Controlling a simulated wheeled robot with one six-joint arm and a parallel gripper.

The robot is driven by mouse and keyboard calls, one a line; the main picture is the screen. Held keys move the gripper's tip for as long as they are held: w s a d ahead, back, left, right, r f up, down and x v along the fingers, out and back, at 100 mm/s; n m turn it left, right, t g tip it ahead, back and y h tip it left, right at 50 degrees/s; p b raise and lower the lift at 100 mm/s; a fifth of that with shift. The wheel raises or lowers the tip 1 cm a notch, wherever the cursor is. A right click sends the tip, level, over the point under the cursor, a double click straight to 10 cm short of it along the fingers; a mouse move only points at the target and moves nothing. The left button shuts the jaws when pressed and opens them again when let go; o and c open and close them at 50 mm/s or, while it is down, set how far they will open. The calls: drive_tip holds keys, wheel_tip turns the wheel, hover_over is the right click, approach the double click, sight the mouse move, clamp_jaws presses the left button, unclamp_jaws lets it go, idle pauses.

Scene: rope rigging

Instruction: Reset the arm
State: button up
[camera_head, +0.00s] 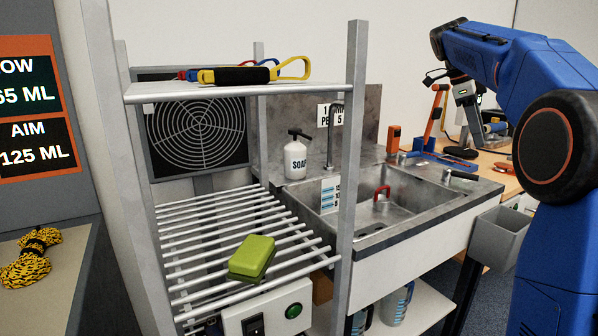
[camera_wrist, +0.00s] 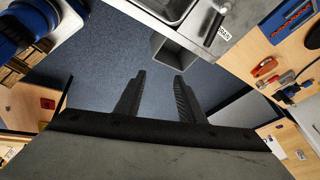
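My blue arm (camera_head: 525,65) reaches in from the right side of the head view, bent at the top. My gripper (camera_wrist: 160,78) shows in the wrist view with its two dark fingers apart and nothing between them. Floor and a grey bin lie beyond the fingertips. In the head view I cannot clearly make out the fingers.
A metal rack (camera_head: 350,170) stands left of the sink (camera_head: 400,205), with a green sponge (camera_head: 252,257) on its bars. A soap bottle (camera_head: 295,158) stands behind the sink. A grey bin (camera_head: 497,235) hangs at the counter's right end. Coiled yellow rope (camera_head: 28,262) lies far left.

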drive_tip(key=s+a+f+n+t+y, duration=0.1)
drive_tip(key=s+a+f+n, duration=0.4)
drive_tip(key=s+n, duration=0.3)
drive_tip(key=s+a+f+n+t+y, duration=0.15)
drive_tip(key=s+a+f+n, duration=0.35)
drive_tip(key=s, duration=0.5)
drive_tip(key=s+a+f+n+t+y, duration=0.1)
drive_tip(key=s+a+f+n, duration=0.3)
drive_tip(key=s+f, duration=0.5)
drive_tip(key=s+a+f+n+t+y, duration=0.1)
drive_tip(key=s+a+f+n+t, duration=0.1)
drive_tip(key=s+a+f+n, duration=0.3)
drive_tip(key=s+f+n, duration=0.3)
drive_tip(key=s+f, duration=0.2)
drive_tip(key=f, duration=0.2)
drive_tip(key=shift+s+f, duration=0.15)
drive_tip(key=shift+s, duration=0.05)
